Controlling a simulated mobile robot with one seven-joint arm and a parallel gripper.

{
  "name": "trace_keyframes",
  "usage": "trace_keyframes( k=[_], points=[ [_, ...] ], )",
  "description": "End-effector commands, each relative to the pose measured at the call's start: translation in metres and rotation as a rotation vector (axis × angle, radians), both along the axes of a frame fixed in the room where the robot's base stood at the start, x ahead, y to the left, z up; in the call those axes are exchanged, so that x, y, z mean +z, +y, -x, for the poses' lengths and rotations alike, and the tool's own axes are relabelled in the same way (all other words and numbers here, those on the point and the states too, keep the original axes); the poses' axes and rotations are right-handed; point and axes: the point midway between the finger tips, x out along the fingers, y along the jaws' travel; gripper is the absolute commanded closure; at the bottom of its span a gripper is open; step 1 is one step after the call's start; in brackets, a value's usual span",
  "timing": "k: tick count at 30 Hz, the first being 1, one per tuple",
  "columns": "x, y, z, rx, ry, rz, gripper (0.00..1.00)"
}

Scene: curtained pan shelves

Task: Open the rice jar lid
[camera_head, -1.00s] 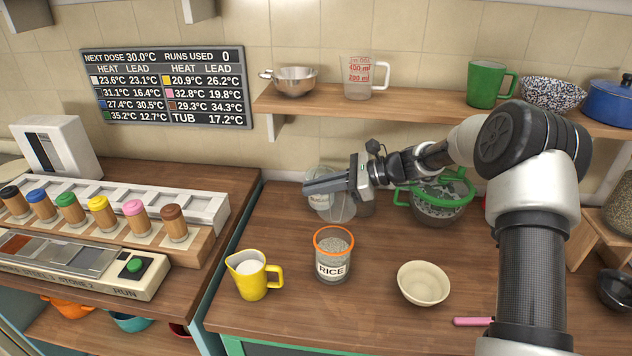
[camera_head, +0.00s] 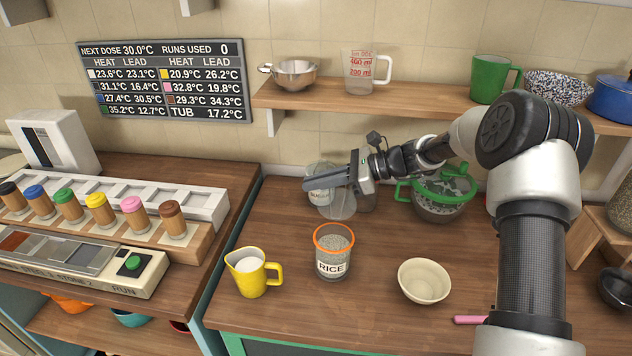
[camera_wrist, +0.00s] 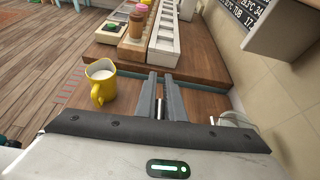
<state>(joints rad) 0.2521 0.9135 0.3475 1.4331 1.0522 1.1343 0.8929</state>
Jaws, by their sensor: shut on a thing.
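The rice jar (camera_head: 333,262) stands upright on the counter, a clear jar with a "RICE" label and an orange rim. Its top looks uncovered, with grey grain showing inside. My gripper (camera_head: 330,180) is above and behind it, near the back of the counter, pointing left. A clear round lid-like piece (camera_head: 342,207) hangs tilted just below my fingers, apart from the rice jar. In the wrist view the fingers (camera_wrist: 160,98) are close together on a small dark, shiny part (camera_wrist: 159,106), seemingly the lid's knob. The rice jar is not visible in the wrist view.
A sugar jar (camera_head: 319,192) stands just behind my fingers. A yellow jug (camera_head: 252,278) is left of the rice jar, a cream bowl (camera_head: 424,283) right. A green-rimmed strainer (camera_head: 443,195) sits behind.

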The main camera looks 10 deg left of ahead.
Motion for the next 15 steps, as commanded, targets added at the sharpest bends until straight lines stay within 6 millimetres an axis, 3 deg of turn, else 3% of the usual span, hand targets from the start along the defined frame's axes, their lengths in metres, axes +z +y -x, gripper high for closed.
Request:
trace_keyframes(
  k=[4,5,8,15],
  points=[
    [-0.0023,-0.0002,0.001,0.001,0.004,0.002,1.0],
    [-0.0023,-0.0002,0.001,0.001,0.004,0.002,0.88],
    [-0.002,-0.0002,0.0007,0.001,0.003,0.002,0.72],
    [-0.001,-0.0001,0.0004,0.0,0.001,0.001,0.72]
  ],
)
